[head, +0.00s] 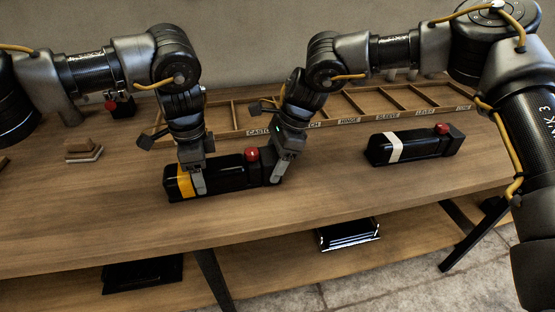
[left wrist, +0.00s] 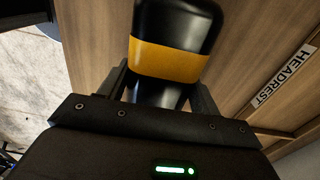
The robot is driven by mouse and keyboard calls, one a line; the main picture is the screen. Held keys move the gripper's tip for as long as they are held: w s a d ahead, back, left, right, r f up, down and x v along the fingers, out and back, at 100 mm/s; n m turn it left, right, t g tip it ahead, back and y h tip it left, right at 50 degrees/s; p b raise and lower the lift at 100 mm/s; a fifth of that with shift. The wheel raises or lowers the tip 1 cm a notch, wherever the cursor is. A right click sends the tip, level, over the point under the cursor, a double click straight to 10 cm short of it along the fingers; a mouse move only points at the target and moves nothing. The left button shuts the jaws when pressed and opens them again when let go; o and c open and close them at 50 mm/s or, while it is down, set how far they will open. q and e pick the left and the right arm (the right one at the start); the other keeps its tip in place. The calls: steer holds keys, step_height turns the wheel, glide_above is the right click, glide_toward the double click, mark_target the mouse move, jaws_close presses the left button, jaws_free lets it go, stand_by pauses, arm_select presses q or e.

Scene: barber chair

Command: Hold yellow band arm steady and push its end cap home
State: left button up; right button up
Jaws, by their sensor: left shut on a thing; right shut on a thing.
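The yellow band arm (head: 228,180) is a long black armrest lying on the bench, with a yellow band (head: 184,186) near its left end and a red knob (head: 252,154) near its right end. My left gripper (head: 198,178) is shut across it just right of the band. The left wrist view shows the yellow band (left wrist: 168,58) just beyond the fingers. My right gripper (head: 276,166) is shut on the end cap (head: 265,171) at the arm's right end. The gripper partly hides the cap, and I cannot tell whether a gap is left at the joint.
A white-banded black arm (head: 412,147) with a red knob lies to the right. A labelled wooden compartment tray (head: 330,118) runs behind. Small brown blocks (head: 83,149) and another red-knobbed black part (head: 118,107) are at left. The bench front is clear.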

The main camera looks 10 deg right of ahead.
arm_select(q)
steer(key=shift+d, duration=0.2)
arm_select(e)
steer(key=o, duration=1.4)
steer(key=shift+a, duration=0.1)
arm_select(q)
steer(key=shift+a, duration=0.1)
arm_select(e)
steer(key=v, duration=1.2)
arm_select(q)
steer(key=o, duration=1.5)
